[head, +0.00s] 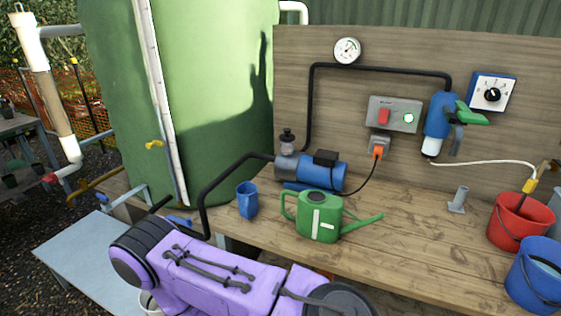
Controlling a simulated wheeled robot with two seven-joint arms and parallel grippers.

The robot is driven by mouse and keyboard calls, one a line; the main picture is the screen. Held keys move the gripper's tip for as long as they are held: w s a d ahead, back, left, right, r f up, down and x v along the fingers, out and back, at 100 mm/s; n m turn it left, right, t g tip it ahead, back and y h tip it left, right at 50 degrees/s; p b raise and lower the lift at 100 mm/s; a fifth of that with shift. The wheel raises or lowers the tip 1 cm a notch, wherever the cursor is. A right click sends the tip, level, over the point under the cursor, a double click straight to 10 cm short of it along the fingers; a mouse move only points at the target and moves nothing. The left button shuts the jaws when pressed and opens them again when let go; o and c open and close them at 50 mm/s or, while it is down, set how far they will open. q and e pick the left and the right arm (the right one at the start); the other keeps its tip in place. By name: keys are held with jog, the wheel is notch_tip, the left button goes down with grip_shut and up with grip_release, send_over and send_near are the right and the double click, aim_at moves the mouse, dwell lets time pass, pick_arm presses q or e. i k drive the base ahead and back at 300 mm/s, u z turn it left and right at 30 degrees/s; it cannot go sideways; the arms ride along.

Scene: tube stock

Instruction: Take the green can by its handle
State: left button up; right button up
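The green watering can (318,225) stands upright on the wooden bench, near the middle of the head view. Its looped handle (285,207) is on the left side and its spout points right. A dark round part is on its top and a pale strip marks its front. A purple arm link of mine crosses the bottom of the view, in front of and below the can. Neither of my grippers is in view, so their state is hidden. Nothing is seen touching the can.
A blue cup (247,203) stands left of the handle. A blue pump (322,174) with a black hose and cable sits behind the can. A red bucket (520,226) and a blue bucket (532,283) stand at the right. Bare bench (415,225) lies right of the can.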

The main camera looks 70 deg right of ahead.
aim_at(318, 217)
jog(key=i, duration=0.4)
jog(key=z, duration=3.1)
